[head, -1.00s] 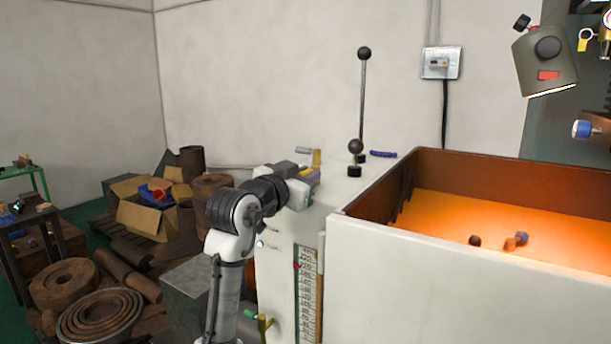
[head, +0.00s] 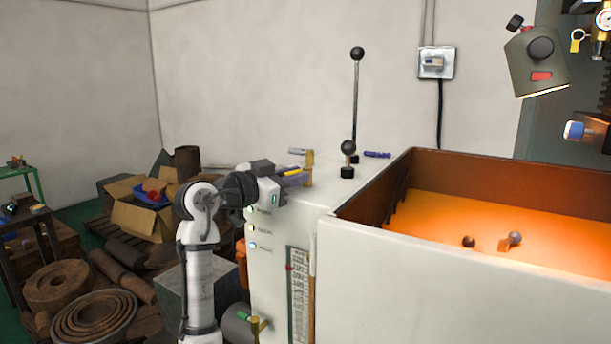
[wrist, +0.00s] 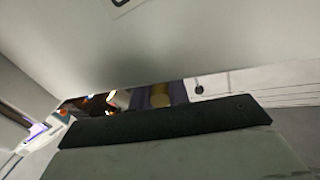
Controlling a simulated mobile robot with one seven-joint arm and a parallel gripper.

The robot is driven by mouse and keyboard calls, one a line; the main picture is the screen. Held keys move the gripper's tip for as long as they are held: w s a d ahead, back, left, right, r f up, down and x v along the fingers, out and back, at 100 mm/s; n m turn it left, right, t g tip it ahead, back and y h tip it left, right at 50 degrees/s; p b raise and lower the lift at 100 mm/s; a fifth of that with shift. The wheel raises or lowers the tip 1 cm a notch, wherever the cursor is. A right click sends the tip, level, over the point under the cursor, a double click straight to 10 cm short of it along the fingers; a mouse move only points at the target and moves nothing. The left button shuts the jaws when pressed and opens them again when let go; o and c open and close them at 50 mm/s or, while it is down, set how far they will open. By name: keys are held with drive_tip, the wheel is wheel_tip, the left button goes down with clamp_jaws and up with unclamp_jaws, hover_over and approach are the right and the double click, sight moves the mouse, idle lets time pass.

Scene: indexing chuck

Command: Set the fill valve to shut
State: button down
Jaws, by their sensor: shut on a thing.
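A brass valve (head: 309,158) with a grey lever (head: 298,151) stands on the left edge of the white machine's top in the head view. My gripper (head: 297,178) is beside it, at that edge. In the wrist view my gripper (wrist: 160,95) is shut on a brass-coloured part, which shows between purplish finger pads. It looks like part of this valve, but its shape is mostly hidden. A second brass valve (head: 258,325) with a green handle (head: 243,315) sits low on the machine's front. I see no label telling which is the fill valve.
The orange-lit open tank (head: 350,235) is to the right. A tall black-knobbed lever (head: 356,100) and a shorter knob (head: 348,148) rise from the machine top. A level scale (head: 299,295) is on its front. Boxes and rusty rings (head: 62,285) clutter the left floor.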

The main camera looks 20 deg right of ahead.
drive_tip(key=shift+w+a+m+g+h, duration=0.1)
drive_tip(key=shift+w+m+g+h, duration=0.15)
drive_tip(key=shift+m+g, duration=0.45)
drive_tip(key=shift+w+a+m+g+h, duration=0.1)
drive_tip(key=shift+m+g+h, duration=0.3)
drive_tip(key=shift+g, duration=0.9)
drive_tip(key=c, duration=1.3)
unclamp_jaws()
drive_tip(key=shift+c, duration=0.2)
drive_tip(key=s+a+b, duration=0.2)
drive_tip(key=a+b, duration=0.1)
drive_tip(key=a, duration=1)
drive_tip(key=shift+s+a+b, duration=0.2)
drive_tip(key=shift+s+b, duration=0.15)
drive_tip(key=shift+b, duration=0.05)
